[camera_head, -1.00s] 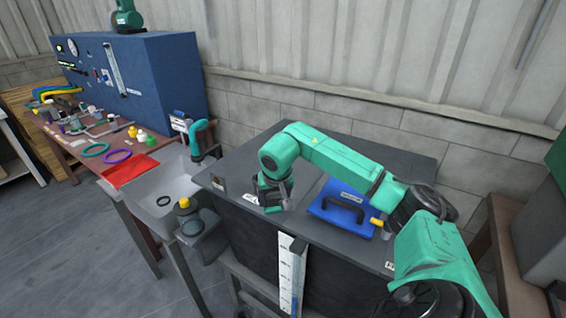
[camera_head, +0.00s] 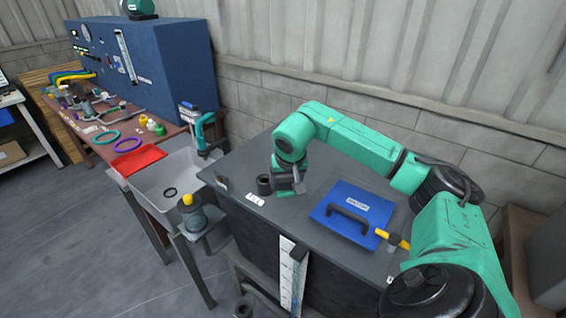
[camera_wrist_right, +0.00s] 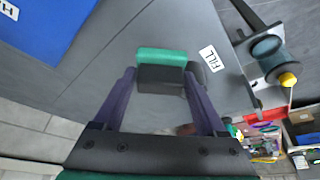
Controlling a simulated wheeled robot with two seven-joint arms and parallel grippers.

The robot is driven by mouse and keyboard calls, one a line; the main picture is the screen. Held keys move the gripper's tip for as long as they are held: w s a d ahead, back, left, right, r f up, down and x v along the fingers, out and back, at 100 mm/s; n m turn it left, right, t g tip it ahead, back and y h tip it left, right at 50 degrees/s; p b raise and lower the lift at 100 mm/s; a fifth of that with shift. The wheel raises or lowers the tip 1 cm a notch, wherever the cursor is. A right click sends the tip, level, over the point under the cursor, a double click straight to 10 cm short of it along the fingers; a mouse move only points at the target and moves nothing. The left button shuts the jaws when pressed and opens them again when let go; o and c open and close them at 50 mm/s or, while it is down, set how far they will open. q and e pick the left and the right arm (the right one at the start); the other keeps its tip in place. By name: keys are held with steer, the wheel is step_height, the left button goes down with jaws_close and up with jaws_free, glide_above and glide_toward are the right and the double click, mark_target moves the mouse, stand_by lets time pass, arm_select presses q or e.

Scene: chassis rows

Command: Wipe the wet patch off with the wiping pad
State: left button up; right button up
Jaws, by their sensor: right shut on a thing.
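My right gripper (camera_head: 286,184) is over the dark bench top (camera_head: 322,182). In the right wrist view, its two fingers (camera_wrist_right: 163,92) are shut on the wiping pad (camera_wrist_right: 162,57), a small dark block with a green face. The green edge of the pad shows low under the gripper in the head view (camera_head: 285,194). The pad is at or just above the bench top; I cannot tell if it touches. I cannot make out the wet patch in either view. My left gripper is not in view.
A small black cup (camera_head: 264,184) stands close left of the gripper, behind a white FILL label (camera_head: 255,199). A blue case (camera_head: 367,204) with a dark handle lies to the right, beside a yellow-handled tool (camera_head: 393,240). A grey sink (camera_head: 160,183) stands left of the bench.

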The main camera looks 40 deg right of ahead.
steer(key=r, duration=0.1)
steer(key=r+p, duration=0.2)
steer(key=shift+d+r, duration=0.15)
steer(key=shift+d, duration=0.1)
steer(key=shift+a+r, duration=0.1)
steer(key=shift+r, duration=0.2)
